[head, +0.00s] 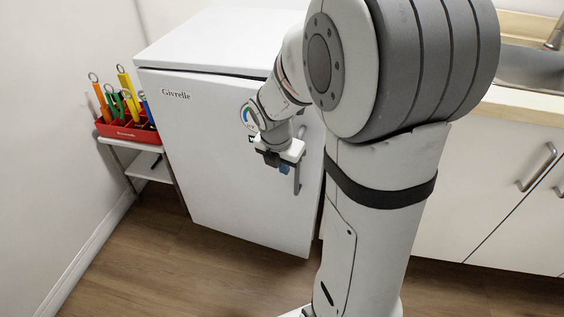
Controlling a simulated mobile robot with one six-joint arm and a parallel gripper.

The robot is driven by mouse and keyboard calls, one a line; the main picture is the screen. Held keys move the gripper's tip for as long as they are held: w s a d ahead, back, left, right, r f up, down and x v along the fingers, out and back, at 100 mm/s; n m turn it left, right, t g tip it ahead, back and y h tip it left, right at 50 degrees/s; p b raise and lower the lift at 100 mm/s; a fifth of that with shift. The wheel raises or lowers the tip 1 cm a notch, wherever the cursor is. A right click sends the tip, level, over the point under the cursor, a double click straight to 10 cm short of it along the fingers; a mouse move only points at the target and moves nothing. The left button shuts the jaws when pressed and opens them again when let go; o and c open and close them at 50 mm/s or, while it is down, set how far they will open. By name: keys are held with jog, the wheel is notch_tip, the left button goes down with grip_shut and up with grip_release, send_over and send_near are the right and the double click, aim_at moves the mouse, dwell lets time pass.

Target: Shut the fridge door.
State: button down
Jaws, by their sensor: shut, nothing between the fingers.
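The white fridge door (215,150) carries the name Givrelle near its upper left corner. The fridge body shows its white top (215,38) behind the door. A dark line runs between the top and the door and looks wider toward the right. My arm hides the upper right of the door, so I cannot tell how far it stands open. My gripper (286,169) is shut and empty, pointing down in front of the door's right part. A grey vertical bar, perhaps the handle (297,178), shows beside the fingers. I cannot tell whether they touch the door.
A red caddy (126,131) with several coloured-handled tools stands on a small white side table (150,165) left of the fridge. White cabinets (480,190) with a wooden counter (525,106) and sink are at the right. The wooden floor (150,260) before the fridge is clear.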

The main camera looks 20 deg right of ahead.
jog(key=w+d+f+b, duration=0.2)
jog(key=w+d+f, duration=0.1)
jog(key=d+f, duration=0.1)
jog(key=shift+w+f, duration=0.15)
jog(key=shift+f, duration=0.5)
